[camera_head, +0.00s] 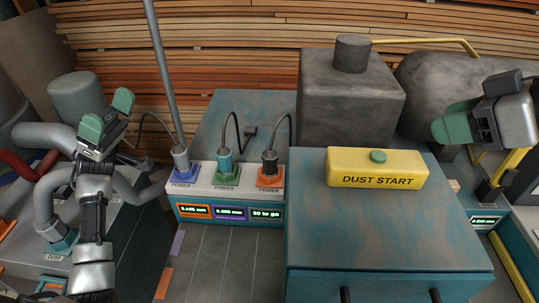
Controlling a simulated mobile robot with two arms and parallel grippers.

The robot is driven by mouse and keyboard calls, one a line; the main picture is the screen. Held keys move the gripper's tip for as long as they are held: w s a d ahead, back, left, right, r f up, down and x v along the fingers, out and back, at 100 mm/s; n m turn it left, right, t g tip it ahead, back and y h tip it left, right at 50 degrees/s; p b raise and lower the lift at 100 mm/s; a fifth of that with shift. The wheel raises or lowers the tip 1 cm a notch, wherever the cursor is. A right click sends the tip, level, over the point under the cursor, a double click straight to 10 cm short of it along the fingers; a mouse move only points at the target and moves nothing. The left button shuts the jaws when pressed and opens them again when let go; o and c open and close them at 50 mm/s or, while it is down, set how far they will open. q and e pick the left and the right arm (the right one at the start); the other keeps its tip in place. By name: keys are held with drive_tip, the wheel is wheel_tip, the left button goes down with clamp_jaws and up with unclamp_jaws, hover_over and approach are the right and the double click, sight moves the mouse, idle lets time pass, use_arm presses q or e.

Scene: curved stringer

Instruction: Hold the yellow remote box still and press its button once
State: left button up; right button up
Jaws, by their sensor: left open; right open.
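The yellow remote box (340,179), lettered "DUST START", lies on top of a worn teal cabinet (400,235). Its round green button (378,156) is on the box's top face. My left gripper (107,116) is open and empty at the left, with green fingertips, far from the box. My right gripper (456,126) is open at the upper right, above and to the right of the box, and does not touch it. Nothing covers the box or its button.
A power strip (208,176) with blue, green and orange sockets and plugs stands left of the cabinet, with displays below. A grey machine block (350,100) stands behind the box. Grey pipes (45,135) are around my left arm. The cabinet top before the box is clear.

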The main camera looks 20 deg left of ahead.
use_arm(q)
drive_tip(key=w+d+f+g+y, duration=0.1)
drive_tip(key=w+d+g+y, duration=0.1)
drive_tip(key=d, duration=0.6)
drive_tip(key=w+d+f+g+y, duration=0.1)
drive_tip(key=w+d+f+y, duration=0.15)
drive_tip(key=d, duration=0.45)
drive_tip(key=m+g+y, duration=0.2)
drive_tip(key=y, duration=0.4)
approach(328, 160)
drive_tip(key=x, duration=1)
drive_tip(key=shift+w, duration=0.15)
drive_tip(key=shift+c, duration=0.3)
drive_tip(key=c, duration=1.2)
drive_tip(key=shift+o, duration=0.2)
use_arm(e)
clamp_jaws()
